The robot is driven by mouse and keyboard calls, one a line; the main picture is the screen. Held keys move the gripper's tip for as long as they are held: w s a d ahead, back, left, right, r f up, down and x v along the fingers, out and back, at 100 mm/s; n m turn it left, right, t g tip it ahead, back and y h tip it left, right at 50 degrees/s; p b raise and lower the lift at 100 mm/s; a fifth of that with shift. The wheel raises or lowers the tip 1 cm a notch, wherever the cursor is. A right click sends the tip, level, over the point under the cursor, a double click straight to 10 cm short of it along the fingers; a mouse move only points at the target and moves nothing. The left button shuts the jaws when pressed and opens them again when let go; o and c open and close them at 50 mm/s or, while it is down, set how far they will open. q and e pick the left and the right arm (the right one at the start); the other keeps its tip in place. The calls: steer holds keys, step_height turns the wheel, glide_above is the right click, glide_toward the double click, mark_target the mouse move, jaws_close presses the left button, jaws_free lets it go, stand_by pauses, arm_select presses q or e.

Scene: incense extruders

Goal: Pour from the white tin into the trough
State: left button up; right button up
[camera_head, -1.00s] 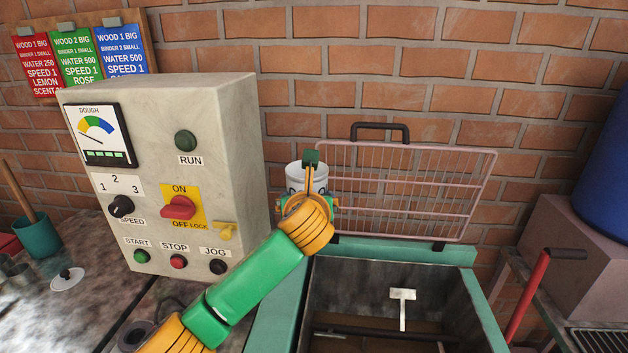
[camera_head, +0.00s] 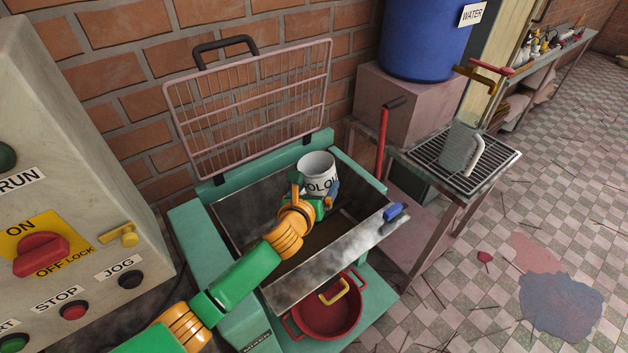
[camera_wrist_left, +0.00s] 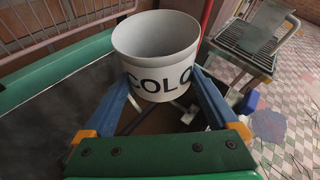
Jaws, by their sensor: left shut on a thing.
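The white tin (camera_head: 318,170) with black lettering is held upright by my left gripper (camera_head: 313,198), above the far right part of the trough. In the left wrist view the tin (camera_wrist_left: 157,50) sits between the two blue fingers of my left gripper (camera_wrist_left: 160,95), which touch its sides. Its open mouth faces up; its contents cannot be made out. The trough (camera_head: 335,262) is a metal-walled box in a green frame, open at the top, with a brownish floor. My right gripper is not in view.
The trough's wire-grid lid (camera_head: 255,105) stands raised against the brick wall. A red pot (camera_head: 328,315) sits below the trough's front. A control box (camera_head: 70,170) is at left. At right are a red lever (camera_head: 384,140), a grated stand with a grey jug (camera_head: 459,150) and a blue water barrel (camera_head: 424,35).

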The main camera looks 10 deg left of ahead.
arm_select(q)
steer(key=n+h+b, duration=0.1)
steer(key=n+b, duration=0.1)
steer(key=d+n+h+b, duration=0.1)
steer(key=n+h+b, duration=0.1)
steer(key=b, duration=0.1)
steer(key=shift+d+r+n+t, duration=0.2)
steer(key=shift+n+t, duration=0.1)
steer(key=shift+n, duration=0.1)
steer(key=n+h+b, duration=0.1)
steer(key=n+b, duration=0.1)
steer(key=a+n+t+b, duration=0.1)
steer(key=n+b, duration=0.1)
steer(key=a+n+t+h+b, duration=0.1)
steer(key=n+b, duration=0.1)
steer(key=n, duration=0.1)
steer(key=shift+w+r+h+b, duration=0.1)
steer(key=shift+r+h+b, duration=0.15)
steer(key=shift+h+b, duration=0.05)
steer(key=shift+a+r+n+t+b, duration=0.25)
steer(key=shift+n+t+b, duration=0.2)
steer(key=shift+n, duration=0.55)
steer(key=shift+r, duration=0.25)
steer(key=shift+h, duration=0.3)
